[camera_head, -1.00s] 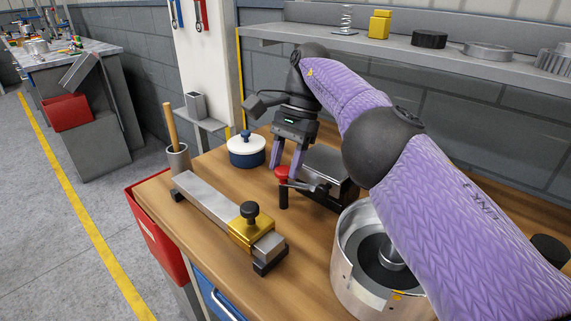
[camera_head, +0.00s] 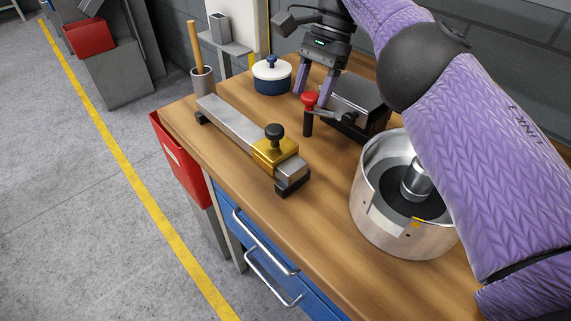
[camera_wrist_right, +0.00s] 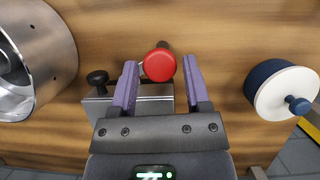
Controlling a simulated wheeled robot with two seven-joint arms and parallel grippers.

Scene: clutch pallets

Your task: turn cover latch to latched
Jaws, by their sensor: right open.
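A dark metal box with a grey cover (camera_head: 358,92) stands on the wooden bench. At its near side is a latch with a red knob (camera_head: 309,98), a dark post below it and a short grey lever. My right gripper (camera_head: 311,97) is open, pointing down, with its purple fingers on either side of the red knob. In the right wrist view the red knob (camera_wrist_right: 159,65) shows between the fingertips, with a gap on each side. The gripper partly hides the box there. I cannot tell the latch's exact setting. My left gripper is not in view.
A silver cylindrical housing (camera_head: 375,212) stands at the box's near right. A metal bar with a gold sliding block (camera_head: 275,152) lies to the left. A blue-and-white lidded pot (camera_head: 271,75) stands behind.

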